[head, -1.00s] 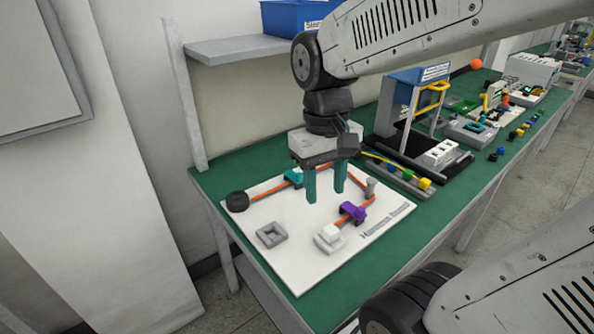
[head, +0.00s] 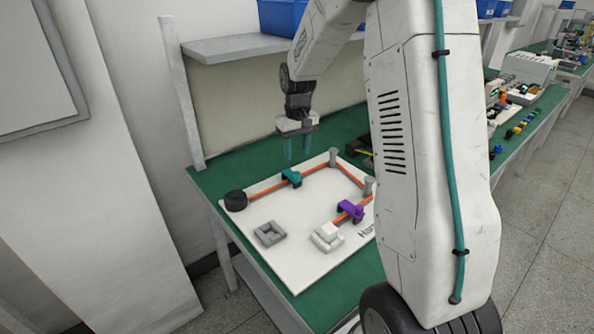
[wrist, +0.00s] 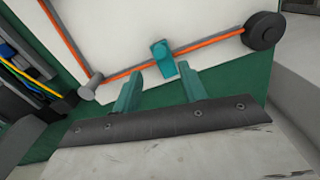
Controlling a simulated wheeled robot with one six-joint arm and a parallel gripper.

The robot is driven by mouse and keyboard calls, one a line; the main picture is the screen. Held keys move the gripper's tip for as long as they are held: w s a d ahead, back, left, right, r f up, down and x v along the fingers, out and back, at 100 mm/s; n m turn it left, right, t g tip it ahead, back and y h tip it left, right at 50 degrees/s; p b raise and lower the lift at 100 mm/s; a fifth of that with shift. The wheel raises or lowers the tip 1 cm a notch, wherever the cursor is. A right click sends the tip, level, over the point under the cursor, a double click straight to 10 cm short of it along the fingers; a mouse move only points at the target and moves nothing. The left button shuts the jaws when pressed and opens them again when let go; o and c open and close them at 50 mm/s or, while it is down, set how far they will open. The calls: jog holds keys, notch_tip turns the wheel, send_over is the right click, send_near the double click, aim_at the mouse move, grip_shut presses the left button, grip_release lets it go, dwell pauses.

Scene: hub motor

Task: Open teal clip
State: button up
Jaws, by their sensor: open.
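The teal clip (head: 291,177) sits on the orange cable (head: 316,169) along the back edge of the white harness board (head: 290,215). My gripper (head: 298,150) is open and empty, with its teal fingers pointing down above and near the clip. In the wrist view the teal clip (wrist: 163,58) lies just beyond the gap between the open fingers (wrist: 160,90), and the orange cable (wrist: 205,45) runs under it. I cannot tell whether the clip is open or shut. No contact between fingers and clip is visible.
A black round part (head: 236,201) stands at the board's left corner and a grey post (head: 333,157) at the back. A purple clip (head: 350,210), a white connector (head: 328,233) and a grey square socket (head: 269,233) are on the board. My arm hides the bench to the right.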

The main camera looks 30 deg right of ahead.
aim_at(297, 173)
notch_tip(297, 173, down, 8)
jog(key=shift+r, duration=0.15)
dwell(0.3)
grip_shut()
